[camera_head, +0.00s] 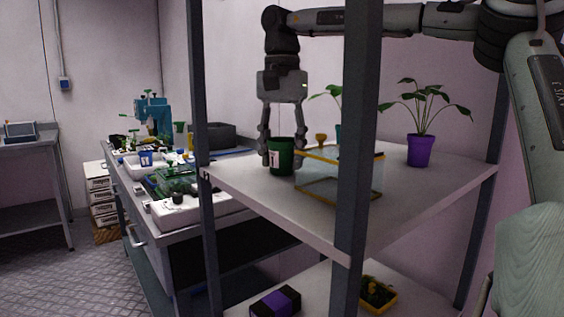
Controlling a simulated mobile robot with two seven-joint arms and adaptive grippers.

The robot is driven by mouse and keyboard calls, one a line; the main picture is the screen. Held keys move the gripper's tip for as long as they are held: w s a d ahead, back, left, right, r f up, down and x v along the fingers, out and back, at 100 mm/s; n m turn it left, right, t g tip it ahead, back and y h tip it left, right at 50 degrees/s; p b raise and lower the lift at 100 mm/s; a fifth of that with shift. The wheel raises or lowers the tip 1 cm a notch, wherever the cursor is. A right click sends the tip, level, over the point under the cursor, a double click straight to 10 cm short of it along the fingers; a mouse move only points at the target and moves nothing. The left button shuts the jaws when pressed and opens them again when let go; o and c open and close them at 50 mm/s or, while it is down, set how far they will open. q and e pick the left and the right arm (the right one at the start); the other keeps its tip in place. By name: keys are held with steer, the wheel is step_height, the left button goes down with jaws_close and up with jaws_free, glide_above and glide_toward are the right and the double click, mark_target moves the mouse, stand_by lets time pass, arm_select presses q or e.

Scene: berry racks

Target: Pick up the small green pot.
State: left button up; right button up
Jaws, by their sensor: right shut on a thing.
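The small green pot (285,158) is near the front left of the upper shelf, with a pale label on its side. My right gripper (282,140) reaches down from above with its fingers on either side of the pot, shut on it. The pot looks upright. I cannot tell whether its base touches the shelf or is slightly above it. My left gripper is not in view.
A glass tank with a yellow rim (339,175) stands just right of the pot. A purple pot with a plant (419,150) is farther right. A grey rack post (358,130) stands in front. The shelf's front right (420,200) is clear.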

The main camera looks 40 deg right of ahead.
step_height(320, 180, up, 10)
steer(key=shift+f, duration=0.15)
steer(key=shift+s+d, duration=0.1)
steer(key=shift+d, duration=0.05)
stand_by(0.3)
